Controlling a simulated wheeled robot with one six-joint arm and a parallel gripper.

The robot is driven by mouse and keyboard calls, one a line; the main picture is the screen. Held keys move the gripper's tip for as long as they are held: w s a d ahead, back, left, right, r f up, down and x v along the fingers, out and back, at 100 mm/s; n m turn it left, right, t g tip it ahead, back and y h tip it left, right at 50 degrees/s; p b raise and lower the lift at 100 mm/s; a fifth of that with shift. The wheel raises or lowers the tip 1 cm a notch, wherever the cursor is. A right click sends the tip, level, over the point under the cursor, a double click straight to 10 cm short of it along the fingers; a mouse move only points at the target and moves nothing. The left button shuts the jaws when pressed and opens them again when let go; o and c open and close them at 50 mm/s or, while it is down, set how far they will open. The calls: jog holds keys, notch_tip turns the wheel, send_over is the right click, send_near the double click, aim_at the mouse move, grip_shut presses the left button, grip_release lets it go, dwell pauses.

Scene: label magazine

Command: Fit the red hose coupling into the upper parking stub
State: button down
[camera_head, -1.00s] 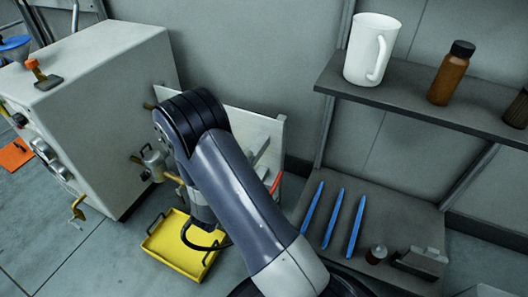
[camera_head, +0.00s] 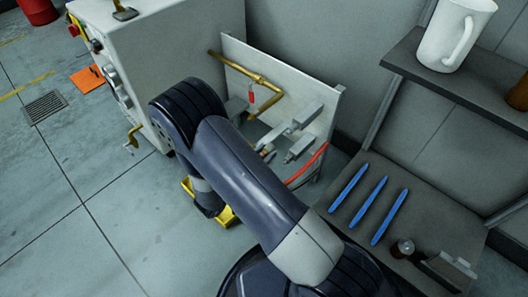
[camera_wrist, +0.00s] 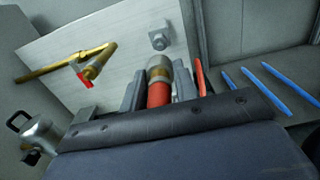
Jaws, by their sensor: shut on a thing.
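My gripper (camera_wrist: 160,78) is shut on the red hose coupling (camera_wrist: 159,94), with a grey finger on each side. The coupling's brass end points toward the pale panel (camera_wrist: 105,45). A grey metal stub (camera_wrist: 160,38) on a square flange sticks out of that panel, just above the coupling in the wrist view. The coupling appears apart from this stub and not lined up with it. I cannot see a second stub. In the head view my arm hides much of the gripper area; a red hose (camera_head: 308,166) curves beside the panel (camera_head: 282,84).
A brass pipe (camera_wrist: 62,62) with a red-handled valve crosses the panel's left. A shelf with blue sticks (camera_head: 347,188) stands right of the panel. A yellow tray (camera_head: 229,216) is partly behind my arm.

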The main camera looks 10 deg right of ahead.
jog(key=shift+x, duration=2.95)
jog(key=shift+b+x, duration=0.3)
jog(key=shift+x, duration=0.9)
jog(key=c, duration=1)
grip_release()
jog(key=p+v, duration=0.2)
jog(key=v, duration=0.8)
jog(key=shift+s+a+p, duration=0.2)
jog(key=shift+a+p, duration=0.1)
jog(key=shift+p, duration=0.05)
jog(key=shift+d, duration=0.1)
